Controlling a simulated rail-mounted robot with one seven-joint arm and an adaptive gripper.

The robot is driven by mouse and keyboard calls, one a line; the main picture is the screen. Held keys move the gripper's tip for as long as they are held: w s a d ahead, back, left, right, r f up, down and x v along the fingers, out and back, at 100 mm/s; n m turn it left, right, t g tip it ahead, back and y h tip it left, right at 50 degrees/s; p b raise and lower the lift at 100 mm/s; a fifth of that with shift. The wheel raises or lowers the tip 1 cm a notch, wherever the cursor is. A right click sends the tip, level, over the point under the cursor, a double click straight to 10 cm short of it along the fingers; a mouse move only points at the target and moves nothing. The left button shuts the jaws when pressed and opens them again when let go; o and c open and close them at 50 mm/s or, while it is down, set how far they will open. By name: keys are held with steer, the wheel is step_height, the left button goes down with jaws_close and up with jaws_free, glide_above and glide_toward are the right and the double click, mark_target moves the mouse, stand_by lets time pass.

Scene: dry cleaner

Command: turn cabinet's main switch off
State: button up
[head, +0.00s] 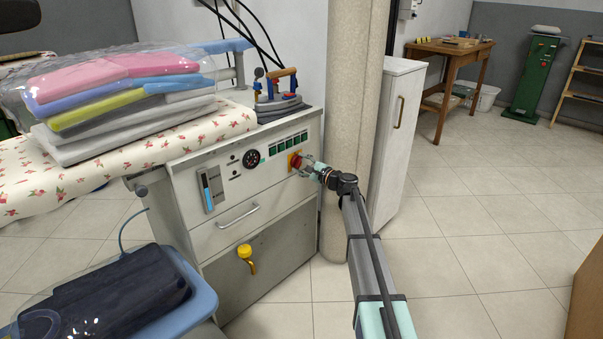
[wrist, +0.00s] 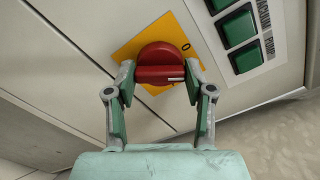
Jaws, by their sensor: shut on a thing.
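The cabinet (head: 245,180) is a light grey unit below the ironing board. Its main switch is a red rotary knob (wrist: 160,62) on a yellow plate (wrist: 133,49), and it also shows at the right of the front panel in the head view (head: 294,161). My gripper (wrist: 157,84) is at the knob, with its two fingers on either side of the grip bar, shut on it. The bar lies roughly across the wrist view, with a white mark at its right end. A "0" is printed on the plate near the upper right of the knob.
Green buttons (wrist: 239,26) sit close beside the switch. An iron (head: 280,95) stands on top. A pillar (head: 343,130) and white locker (head: 396,130) stand right. The tiled floor (head: 470,240) is clear.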

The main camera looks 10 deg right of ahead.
steer(key=shift+w+n+b, duration=0.1)
steer(key=shift+n+b, duration=3.1)
steer(key=shift+b, duration=0.15)
steer(key=shift+r, duration=0.1)
steer(key=o, duration=1.2)
steer(key=shift+c, duration=0.2)
steer(key=v, duration=1.2)
